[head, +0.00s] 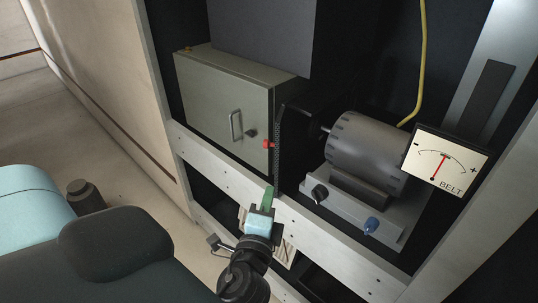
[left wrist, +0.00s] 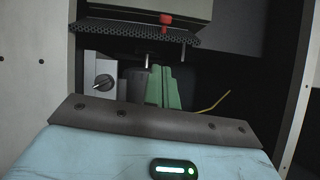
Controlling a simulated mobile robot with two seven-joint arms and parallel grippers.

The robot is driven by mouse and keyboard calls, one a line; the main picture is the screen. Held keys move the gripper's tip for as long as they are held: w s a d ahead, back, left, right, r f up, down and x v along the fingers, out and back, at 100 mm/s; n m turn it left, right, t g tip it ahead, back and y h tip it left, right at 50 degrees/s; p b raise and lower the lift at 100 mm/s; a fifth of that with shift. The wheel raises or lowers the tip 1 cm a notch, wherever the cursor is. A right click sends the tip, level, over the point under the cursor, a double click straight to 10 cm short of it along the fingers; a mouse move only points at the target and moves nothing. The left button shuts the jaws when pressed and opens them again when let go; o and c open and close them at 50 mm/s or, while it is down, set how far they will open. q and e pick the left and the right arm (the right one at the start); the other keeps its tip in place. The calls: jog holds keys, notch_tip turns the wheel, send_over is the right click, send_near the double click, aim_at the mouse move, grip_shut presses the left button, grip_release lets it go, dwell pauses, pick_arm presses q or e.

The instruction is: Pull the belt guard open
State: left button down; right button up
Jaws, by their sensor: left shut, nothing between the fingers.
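The belt guard (head: 278,142) is a dark perforated panel, seen nearly edge-on between the grey-green cabinet and the motor. A red knob (head: 268,144) sticks out at its left side. In the left wrist view the guard's mesh (left wrist: 125,34) runs across the top, with the red knob (left wrist: 166,19) above it. My left gripper (head: 267,199) has green fingers, shut and empty, in front of the rack's pale rail, below the knob and apart from it. The green fingers (left wrist: 164,87) also show in the left wrist view. My right gripper is not in view.
The grey-green cabinet (head: 222,105) with a bar handle stands left of the guard. Right of it are the motor (head: 367,145), a black knob (head: 320,193), a blue knob (head: 371,225) and a BELT gauge (head: 446,165). A pale rail (head: 335,229) crosses below. A yellow cable (head: 421,60) hangs behind.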

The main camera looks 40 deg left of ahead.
pick_arm(q)
jog(key=p, duration=0.2)
send_near(270, 144)
jog(key=w+d, duration=0.1)
jog(key=w, duration=0.4)
jog(key=a, duration=0.3)
jog(key=shift+w+a+p, duration=0.1)
jog(key=shift+a+p, duration=0.05)
jog(key=shift+p, duration=0.2)
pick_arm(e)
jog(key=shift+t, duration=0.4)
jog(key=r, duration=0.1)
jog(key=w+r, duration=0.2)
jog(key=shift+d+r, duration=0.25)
pick_arm(q)
jog(key=shift+r, duration=0.1)
jog(key=shift+a, duration=0.1)
